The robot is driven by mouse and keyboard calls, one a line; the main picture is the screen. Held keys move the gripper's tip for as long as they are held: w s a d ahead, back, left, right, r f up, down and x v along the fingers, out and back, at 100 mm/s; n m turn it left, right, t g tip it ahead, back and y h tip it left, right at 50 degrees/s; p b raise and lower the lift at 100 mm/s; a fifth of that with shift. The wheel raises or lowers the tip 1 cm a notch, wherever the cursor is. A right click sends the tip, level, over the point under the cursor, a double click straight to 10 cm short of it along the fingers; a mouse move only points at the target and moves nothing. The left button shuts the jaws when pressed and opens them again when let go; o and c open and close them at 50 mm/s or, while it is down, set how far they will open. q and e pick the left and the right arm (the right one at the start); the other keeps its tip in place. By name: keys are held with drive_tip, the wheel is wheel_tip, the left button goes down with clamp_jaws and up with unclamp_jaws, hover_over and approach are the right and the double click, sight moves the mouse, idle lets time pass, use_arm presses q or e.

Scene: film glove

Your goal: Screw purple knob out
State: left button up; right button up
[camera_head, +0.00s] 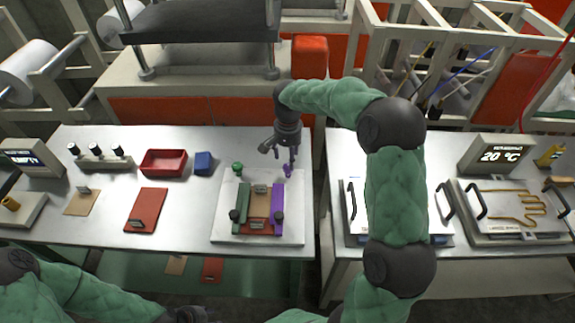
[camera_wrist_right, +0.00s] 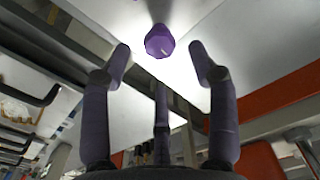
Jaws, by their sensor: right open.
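The purple knob (camera_head: 287,171) stands near the back right of a white plate, behind a purple bar (camera_head: 277,205). In the right wrist view the purple knob (camera_wrist_right: 159,41) shows between and just beyond the fingertips. My right gripper (camera_head: 288,158) points down above the knob with its fingers spread, and it holds nothing. It also shows in the right wrist view (camera_wrist_right: 160,55), with clear gaps between fingers and knob. My left gripper (camera_head: 185,314) is at the bottom edge, largely cut off, and its fingers cannot be made out.
The white plate (camera_head: 225,190) also carries a green knob (camera_head: 238,167) and a green bar (camera_head: 242,202). A red tray (camera_head: 164,162) and a blue block (camera_head: 203,163) stand to its left. A red board (camera_head: 147,207) lies farther left. A gap separates the two tables.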

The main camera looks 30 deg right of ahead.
sight(288, 167)
drive_tip(key=shift+f+b, duration=0.4)
drive_tip(key=shift+f, duration=1.8)
drive_tip(key=c, duration=1.2)
